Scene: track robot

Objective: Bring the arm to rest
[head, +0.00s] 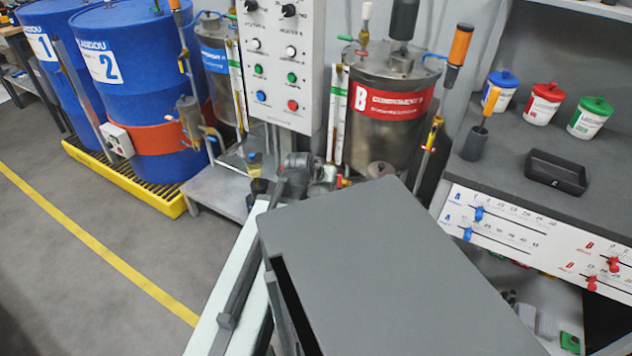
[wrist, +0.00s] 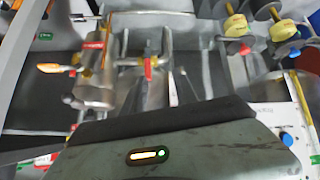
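In the head view, a large flat grey block, part of my own body or arm, fills the lower middle. A pale link with a dark bar lies along its left side. A grey jointed piece shows at the block's far end, in front of the steel tank marked B (head: 385,115). I cannot tell whether it is part of my arm. In the wrist view, a grey-green housing with a lit orange and green indicator fills the bottom, probably mine. Thin dark shapes rise beyond it, but I cannot make out fingertips clearly. Nothing is seen held.
A control panel (head: 282,65) with knobs and buttons stands beside the tank. Blue drums (head: 135,85) stand on a yellow-edged pallet (head: 125,178) at left. A grey bench (head: 530,150) at right holds lidded jars (head: 543,104) and a black tray (head: 556,173). The floor (head: 70,270) at left is clear.

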